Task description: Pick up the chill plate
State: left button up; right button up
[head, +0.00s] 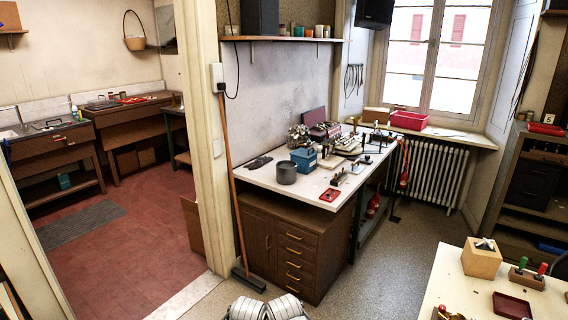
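I cannot make out for sure which thing is the chill plate. Small items lie on the white-topped workbench (300,184) in the middle. Among them are a dark flat item (259,163) at the left end, a grey cylindrical pot (287,173), a blue box (304,160) and a small red tray (330,195) near the front edge. Neither of my grippers is in view.
A broom (234,190) leans at the workbench's left end. A pale table (450,285) at lower right bears a wooden block (481,260) and a dark red tray (512,305). Grey floor (385,255) is clear between them. A doorway at left opens onto a red-floored room (135,240).

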aim_at(355, 168)
jog(key=i, duration=2.35)
jog(key=i+j+z, duration=0.25)
jog(key=i, duration=0.55)
jog(key=l, duration=0.1)
